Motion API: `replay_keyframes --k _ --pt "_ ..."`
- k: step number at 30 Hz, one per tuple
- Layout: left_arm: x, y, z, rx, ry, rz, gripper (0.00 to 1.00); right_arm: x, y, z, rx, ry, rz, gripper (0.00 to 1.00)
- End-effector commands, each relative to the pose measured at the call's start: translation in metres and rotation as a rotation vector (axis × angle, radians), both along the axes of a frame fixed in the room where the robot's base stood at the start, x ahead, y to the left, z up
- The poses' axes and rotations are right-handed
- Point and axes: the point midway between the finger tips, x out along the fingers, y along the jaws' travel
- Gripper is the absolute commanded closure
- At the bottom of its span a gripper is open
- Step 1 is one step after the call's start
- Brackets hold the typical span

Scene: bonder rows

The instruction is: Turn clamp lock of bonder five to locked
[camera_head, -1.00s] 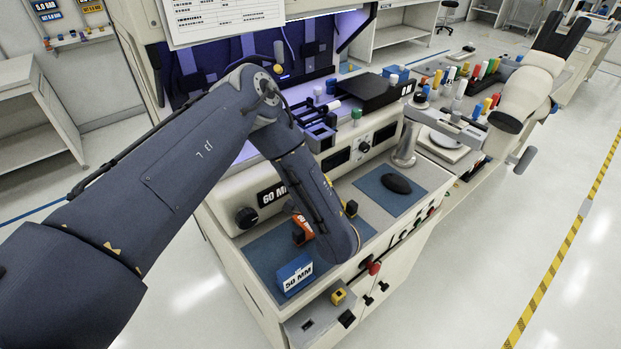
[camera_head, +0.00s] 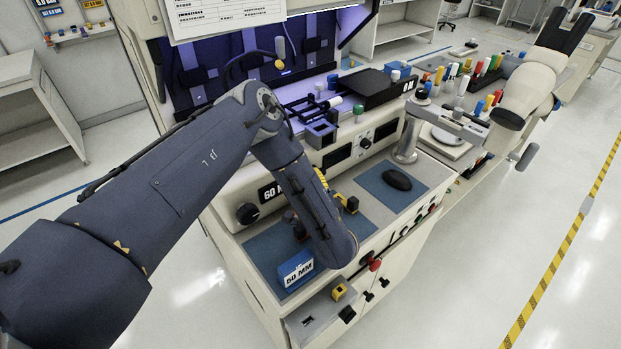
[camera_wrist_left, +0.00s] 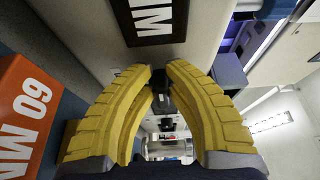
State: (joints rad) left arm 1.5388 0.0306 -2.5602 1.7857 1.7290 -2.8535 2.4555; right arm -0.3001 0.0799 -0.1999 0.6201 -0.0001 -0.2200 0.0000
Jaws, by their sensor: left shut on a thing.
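My left gripper (camera_wrist_left: 160,85) shows two yellow, ribbed fingers in the left wrist view. They are closed on a small dark knob (camera_wrist_left: 163,97) close to the front panel, mostly hidden between the fingertips. Whether it is the clamp lock, and which way it is turned, cannot be told. In the head view my blue-grey left arm reaches over the bonder bench (camera_head: 262,166), and its forearm covers much of the gripper; a bit of yellow (camera_head: 322,180) shows beside it. My right gripper is in neither view.
A blue 50 MM block (camera_head: 296,270) sits on the bench's blue mat. An orange 60 MM block (camera_wrist_left: 25,112) is at the left in the left wrist view. A black mouse (camera_head: 397,180) lies to the right. A microscope (camera_head: 530,85) stands farther right.

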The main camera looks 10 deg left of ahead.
Motion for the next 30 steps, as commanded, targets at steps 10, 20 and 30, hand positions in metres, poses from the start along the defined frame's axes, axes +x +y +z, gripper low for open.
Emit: replay_keyframes --k 10,20,30 --pt "0.000 0.000 0.000 0.001 0.001 0.001 0.72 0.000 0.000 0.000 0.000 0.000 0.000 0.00" --pt "0.000 0.000 0.001 0.001 0.001 0.001 0.62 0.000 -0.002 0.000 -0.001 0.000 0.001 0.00" --pt "0.001 0.000 0.037 0.001 -0.003 -0.001 0.62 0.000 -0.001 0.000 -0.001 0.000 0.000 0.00"
